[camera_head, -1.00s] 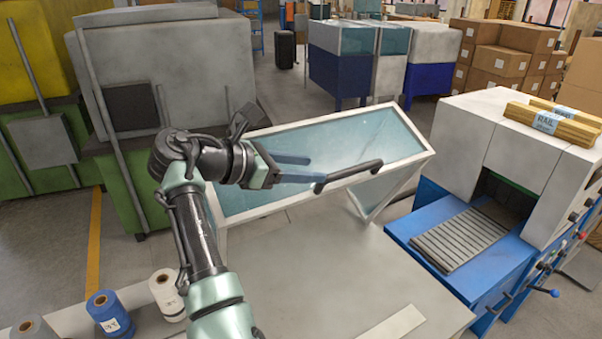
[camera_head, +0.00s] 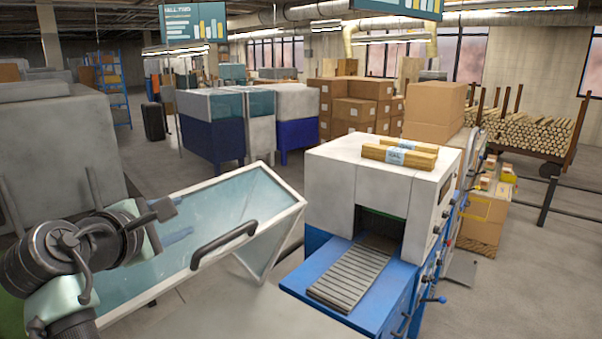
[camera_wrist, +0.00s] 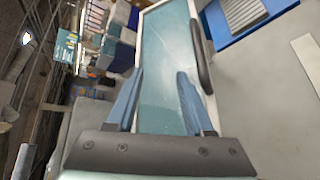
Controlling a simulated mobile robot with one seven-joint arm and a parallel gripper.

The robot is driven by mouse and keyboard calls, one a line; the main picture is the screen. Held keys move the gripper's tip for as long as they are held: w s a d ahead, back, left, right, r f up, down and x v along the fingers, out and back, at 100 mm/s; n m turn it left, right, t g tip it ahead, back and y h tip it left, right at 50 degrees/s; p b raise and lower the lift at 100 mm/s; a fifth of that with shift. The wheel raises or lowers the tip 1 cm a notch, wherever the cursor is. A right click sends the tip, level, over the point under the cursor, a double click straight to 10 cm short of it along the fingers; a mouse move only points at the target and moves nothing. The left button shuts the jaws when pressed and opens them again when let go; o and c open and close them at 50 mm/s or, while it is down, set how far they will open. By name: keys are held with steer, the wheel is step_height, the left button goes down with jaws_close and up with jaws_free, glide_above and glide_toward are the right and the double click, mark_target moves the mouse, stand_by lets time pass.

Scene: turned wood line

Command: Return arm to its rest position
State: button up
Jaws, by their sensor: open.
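My gripper (camera_wrist: 155,98) is open and empty in the wrist view, its two blue fingers spread apart over the clear panel of a white-framed guard door (camera_wrist: 165,50). In the head view my arm is folded at the lower left, and a blue finger shows faintly against the guard door (camera_head: 265,181). The door stands tilted open with a black bar handle (camera_head: 224,243) on its near edge. The handle also shows in the wrist view (camera_wrist: 201,58), to the right of the fingers and apart from them.
A blue and white machine (camera_head: 325,185) with a slatted infeed (camera_head: 350,280) stands to the right. Wrapped wood bundles (camera_head: 400,155) lie on top of it. A grey machine (camera_head: 50,150) stands close behind my arm at left. Cartons (camera_head: 350,112) and log racks (camera_head: 530,135) are farther back.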

steer(key=s+d+r+m+t+y+b, duration=0.1)
steer(key=s+d+r+m+t+y, duration=0.1)
steer(key=s+d+r+m+t, duration=0.35)
steer(key=s+d+r+m+t+y+b, duration=0.1)
steer(key=s+d+r+m+t, duration=0.1)
steer(key=d+r+m, duration=0.6)
steer(key=s+d+r+m+t, duration=0.3)
steer(key=s+d+r+m, duration=0.1)
steer(key=s, duration=0.4)
steer(key=s+d+r+m+t+h, duration=0.1)
steer(key=s+d+r+m+t, duration=0.2)
steer(key=s+r, duration=0.3)
steer(key=shift+s+d+r+m, duration=0.45)
steer(key=shift+s+d, duration=0.2)
steer(key=shift+s, duration=0.3)
steer(key=shift+a, duration=0.1)
